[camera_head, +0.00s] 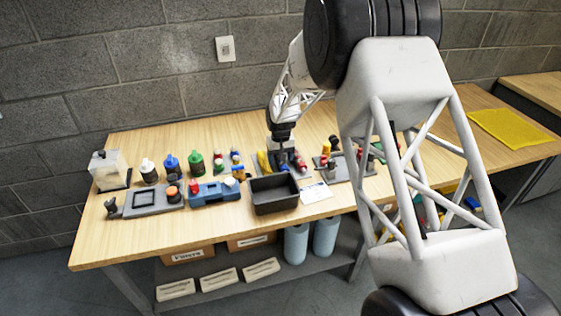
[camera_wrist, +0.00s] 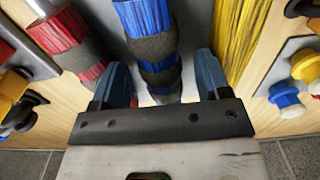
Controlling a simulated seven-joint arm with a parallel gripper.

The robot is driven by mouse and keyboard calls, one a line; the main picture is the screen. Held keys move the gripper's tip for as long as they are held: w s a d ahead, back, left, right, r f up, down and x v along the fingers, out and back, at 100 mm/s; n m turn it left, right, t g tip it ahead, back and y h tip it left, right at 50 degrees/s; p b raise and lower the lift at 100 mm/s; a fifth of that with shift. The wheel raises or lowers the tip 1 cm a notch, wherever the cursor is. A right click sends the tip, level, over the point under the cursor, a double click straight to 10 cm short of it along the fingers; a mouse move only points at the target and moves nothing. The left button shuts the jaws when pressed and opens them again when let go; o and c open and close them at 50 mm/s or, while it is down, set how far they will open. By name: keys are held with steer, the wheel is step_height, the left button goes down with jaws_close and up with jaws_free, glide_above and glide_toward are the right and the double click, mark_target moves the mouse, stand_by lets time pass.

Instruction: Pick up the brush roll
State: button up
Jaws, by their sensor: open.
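A blue and black brush roll (camera_wrist: 152,47) lies between the two blue fingers of my gripper (camera_wrist: 160,78) in the wrist view. My gripper is open, with one finger on each side of the roll and a visible gap to each. A red and black roll (camera_wrist: 72,42) lies to the left, and a yellow bristled roll (camera_wrist: 238,38) to the right. In the head view my gripper (camera_head: 282,150) is down over the rolls, with the yellow one (camera_head: 263,162) on its left and the red one (camera_head: 300,161) on its right. The gripper hides much of the blue roll there.
A black bin (camera_head: 273,205) stands in front of the rolls, beside a white card (camera_head: 316,192). A blue toolbox (camera_head: 214,192) and several bottles stand to the left. A grey plate with small parts (camera_head: 345,172) is on the right. My arm hides part of the bench.

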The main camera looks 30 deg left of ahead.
steer(key=shift+c, duration=0.3)
jaws_close()
stand_by(0.3)
